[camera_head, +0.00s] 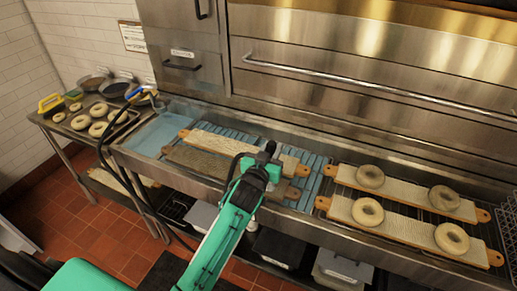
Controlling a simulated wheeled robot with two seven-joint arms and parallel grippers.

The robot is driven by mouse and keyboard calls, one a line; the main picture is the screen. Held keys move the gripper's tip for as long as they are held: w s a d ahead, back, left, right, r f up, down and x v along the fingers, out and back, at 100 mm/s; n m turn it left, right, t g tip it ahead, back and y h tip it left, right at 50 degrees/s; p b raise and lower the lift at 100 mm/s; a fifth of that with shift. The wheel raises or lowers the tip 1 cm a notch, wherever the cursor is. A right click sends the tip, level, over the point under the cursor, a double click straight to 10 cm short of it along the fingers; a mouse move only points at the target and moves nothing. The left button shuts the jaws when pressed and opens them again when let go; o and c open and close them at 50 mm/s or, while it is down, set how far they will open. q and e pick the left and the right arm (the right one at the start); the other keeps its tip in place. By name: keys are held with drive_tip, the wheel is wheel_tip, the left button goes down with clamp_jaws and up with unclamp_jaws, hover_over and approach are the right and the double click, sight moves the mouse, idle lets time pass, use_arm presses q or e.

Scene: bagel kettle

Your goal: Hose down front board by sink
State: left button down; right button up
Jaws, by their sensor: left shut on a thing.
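The front board by the sink (203,160) is a long grey-brown plank lying lengthwise on the blue slatted rack. Its right end shows a small handle. A paler board (225,145) lies behind it, close alongside. My left gripper (268,168) is over the right part of the front board and appears shut on it; the arm hides the contact. A blue-and-orange spray nozzle (134,93) with a black hose (102,150) is at the sink's left end, apart from my left gripper. The sink basin (152,137) looks pale blue. My right gripper is out of view.
Two boards with bagels (368,212) lie on a rack at right. A side table at left holds a tray of bagels (98,112), a yellow-handled tool (50,103) and pans (92,82). Dark and light bins (280,247) stand below the counter. A steel oven front rises behind.

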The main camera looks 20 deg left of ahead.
use_arm(q)
drive_tip(key=shift+d+b, duration=0.3)
drive_tip(key=shift+d, duration=0.7)
drive_tip(key=w+a+b, duration=0.2)
drive_tip(key=a+b, duration=0.5)
drive_tip(key=a, duration=5.5)
drive_tip(key=shift+a, duration=0.25)
